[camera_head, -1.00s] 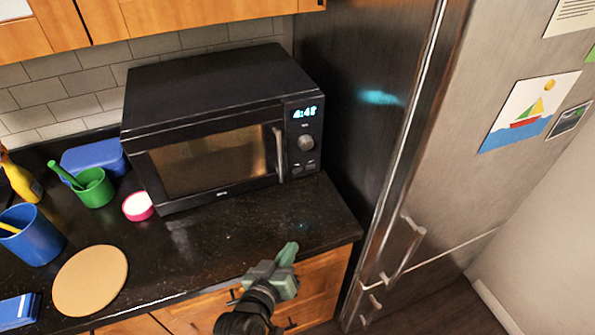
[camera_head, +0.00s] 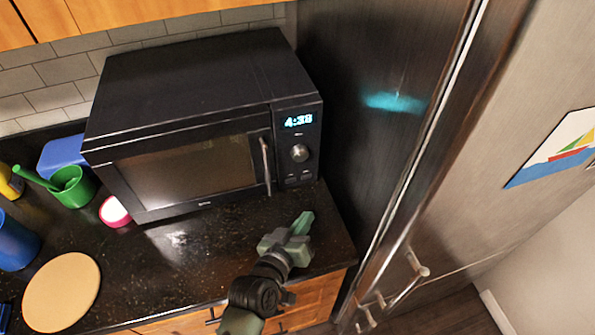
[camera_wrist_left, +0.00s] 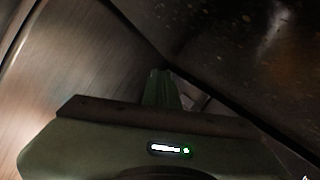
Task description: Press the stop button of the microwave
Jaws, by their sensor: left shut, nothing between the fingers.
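The black microwave (camera_head: 190,85) stands on the dark counter with its door shut. Its control panel, at the right of the front, has a lit blue display (camera_head: 298,120), a round silver knob (camera_head: 299,153) and small buttons (camera_head: 298,180) below the knob. The button labels are too small to read. My left gripper (camera_head: 303,220) is shut and empty, over the counter in front of the panel and below the buttons, apart from them. Its green fingers (camera_wrist_left: 160,88) also show in the left wrist view, where the microwave buttons cannot be made out. My right gripper is not in view.
A tall steel fridge (camera_head: 370,130) stands close on the right. The counter directly before the microwave is clear.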

